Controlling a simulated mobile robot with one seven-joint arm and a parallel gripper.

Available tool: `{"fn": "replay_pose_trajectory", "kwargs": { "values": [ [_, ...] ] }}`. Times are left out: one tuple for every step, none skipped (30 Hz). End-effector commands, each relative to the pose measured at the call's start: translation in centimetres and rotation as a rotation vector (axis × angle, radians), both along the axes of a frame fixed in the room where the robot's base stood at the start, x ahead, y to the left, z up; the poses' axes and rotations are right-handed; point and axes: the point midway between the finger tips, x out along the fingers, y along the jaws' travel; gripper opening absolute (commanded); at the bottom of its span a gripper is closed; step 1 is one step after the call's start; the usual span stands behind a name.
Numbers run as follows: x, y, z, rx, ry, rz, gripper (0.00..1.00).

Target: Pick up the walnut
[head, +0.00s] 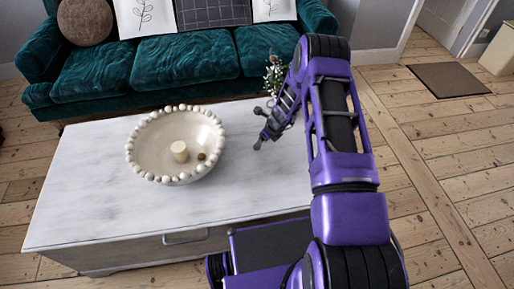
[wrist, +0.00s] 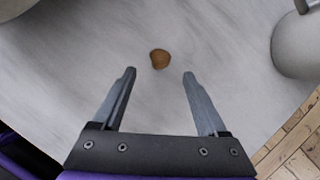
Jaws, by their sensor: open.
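The walnut (wrist: 160,59), small, brown and rounded, lies on a pale, streaked surface in the wrist view. It is just beyond my gripper's fingertips (wrist: 160,74), roughly centred between them. The fingers are apart with nothing between them. In the head view my gripper (head: 263,134) is over the right part of the white table (head: 95,165), right of the bowl. I cannot pick out the walnut on the tabletop there; my gripper may hide it.
A cream bowl with a beaded rim (head: 135,150) holds a candle (head: 180,151) and a small brown thing (head: 201,156). A plant (head: 274,72) stands beyond my gripper. A rounded grey object (wrist: 299,50) is at the wrist view's right. A green sofa (head: 185,60) is behind the table.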

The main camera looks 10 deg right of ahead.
Motion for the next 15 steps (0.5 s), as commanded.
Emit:
{"fn": "replay_pose_trajectory", "kwargs": {
  "values": [
    [0.2, 0.2, -0.3, 0.000, 0.000, 0.001, 0.76],
    [0.3, 0.3, -0.6, 0.000, 0.000, 0.001, 0.76],
    [0.6, 0.6, -1.0, -0.001, 0.000, 0.002, 0.76],
    [0.8, 0.8, -1.4, -0.001, -0.001, 0.004, 0.76],
    [1.0, 1.0, -1.8, 0.000, 0.000, 0.004, 0.76],
    [1.4, 1.3, -2.3, -0.001, -0.001, 0.004, 0.76],
    [1.6, 1.5, -2.7, -0.001, 0.000, 0.005, 0.76],
    [1.8, 1.6, -3.1, -0.001, 0.001, 0.003, 0.76],
    [1.9, 1.7, -3.5, -0.001, 0.000, 0.002, 0.76],
    [2.0, 1.7, -3.8, -0.001, 0.000, 0.002, 0.76],
    [2.1, 1.8, -4.1, -0.001, 0.000, 0.002, 0.76],
    [2.2, 1.8, -4.2, -0.001, 0.000, 0.002, 0.76],
    [2.3, 1.8, -4.3, -0.001, -0.001, 0.001, 0.76],
    [2.3, 1.9, -4.4, -0.001, -0.001, 0.001, 0.76],
    [2.3, 1.9, -4.4, 0.000, -0.002, 0.001, 0.76]
  ]
}}
